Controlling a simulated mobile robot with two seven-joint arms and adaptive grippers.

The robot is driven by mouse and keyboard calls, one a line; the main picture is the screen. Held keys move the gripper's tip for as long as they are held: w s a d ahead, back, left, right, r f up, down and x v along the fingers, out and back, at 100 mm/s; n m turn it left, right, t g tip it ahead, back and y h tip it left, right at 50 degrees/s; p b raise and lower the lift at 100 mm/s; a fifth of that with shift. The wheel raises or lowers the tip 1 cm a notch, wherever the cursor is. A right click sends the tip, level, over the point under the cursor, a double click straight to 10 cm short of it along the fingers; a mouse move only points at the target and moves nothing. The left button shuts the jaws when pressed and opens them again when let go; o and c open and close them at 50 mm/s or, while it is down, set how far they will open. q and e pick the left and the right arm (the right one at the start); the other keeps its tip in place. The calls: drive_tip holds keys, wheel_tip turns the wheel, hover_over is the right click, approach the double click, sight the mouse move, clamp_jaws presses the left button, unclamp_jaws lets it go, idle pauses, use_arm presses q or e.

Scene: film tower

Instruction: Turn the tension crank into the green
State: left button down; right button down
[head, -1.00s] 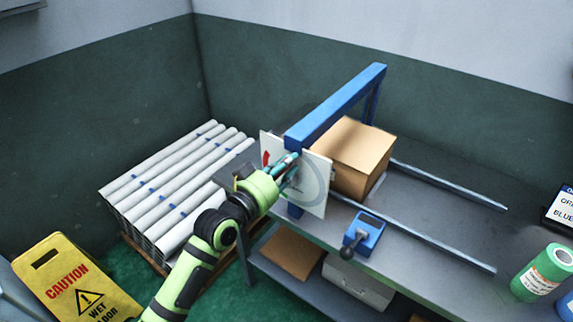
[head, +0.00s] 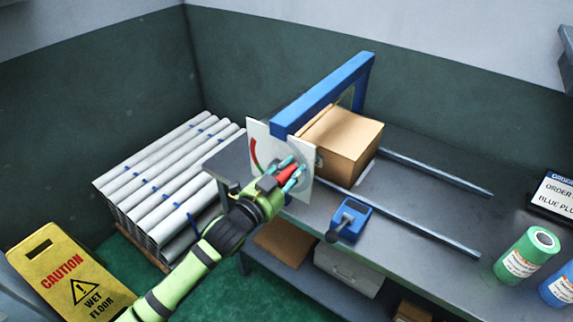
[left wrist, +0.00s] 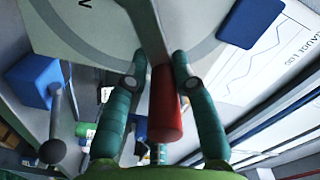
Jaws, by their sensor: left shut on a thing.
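A white dial plate (head: 260,135) stands upright at the left end of the blue frame on the bench. My left gripper (head: 291,176) is shut on the red handle, a teal finger on each side. The gripper hides part of the dial. My right gripper is not in view.
A blue block with a knobbed lever (head: 350,220) stands at the bench front. Pale tubes (head: 165,180) are stacked left. A yellow caution sign (head: 65,275) stands front left. Green and blue rolls stand right.

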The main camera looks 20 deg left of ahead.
sight(302, 181)
use_arm(q)
drive_tip(key=f+m, duration=0.1)
drive_tip(key=m, duration=0.1)
drive_tip(key=f+m+b, duration=0.1)
drive_tip(key=m, duration=0.2)
drive_tip(key=d+f+m+b, duration=0.1)
drive_tip(key=f+m, duration=0.1)
drive_tip(key=m, duration=0.1)
drive_tip(key=shift+a+f+m+b, duration=0.15)
drive_tip(key=shift+f+m+b, duration=0.55)
drive_tip(key=shift+m, duration=0.7)
drive_tip(key=shift+f, duration=0.1)
drive_tip(key=c, duration=1.1)
unclamp_jaws()
drive_tip(key=shift+f, duration=0.15)
drive_tip(key=shift+s, duration=0.1)
